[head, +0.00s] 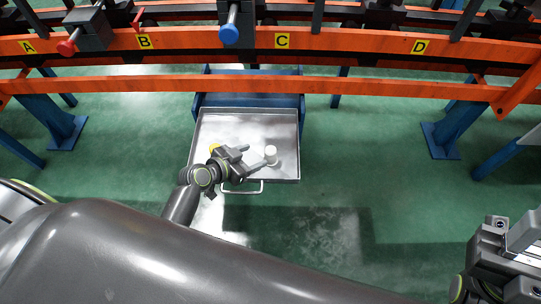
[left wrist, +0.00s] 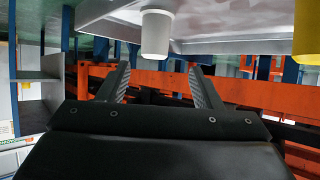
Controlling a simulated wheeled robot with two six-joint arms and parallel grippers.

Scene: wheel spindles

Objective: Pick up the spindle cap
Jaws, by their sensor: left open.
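A white cap (head: 271,154) stands in the open metal drawer tray (head: 285,125), near its front right. A yellow cap (head: 214,147) is in the same tray to the left, partly hidden by my arm. My left gripper (head: 255,157) is open and empty over the tray, its fingers pointing toward the white cap. In the left wrist view, which looks upside down, the white cap (left wrist: 156,33) shows beyond the open fingers (left wrist: 159,72), roughly centred between them. The yellow cap (left wrist: 307,33) is at the right edge. My right gripper (head: 515,245) shows partly at lower right; its jaws are unclear.
An orange rack (head: 350,42) with labels A to D crosses the back. A red cap (head: 66,48) and a blue cap (head: 229,34) sit on its spindles. The tray has a front handle (head: 242,189). Blue posts (head: 455,128) stand on the green floor, which is open right of the tray.

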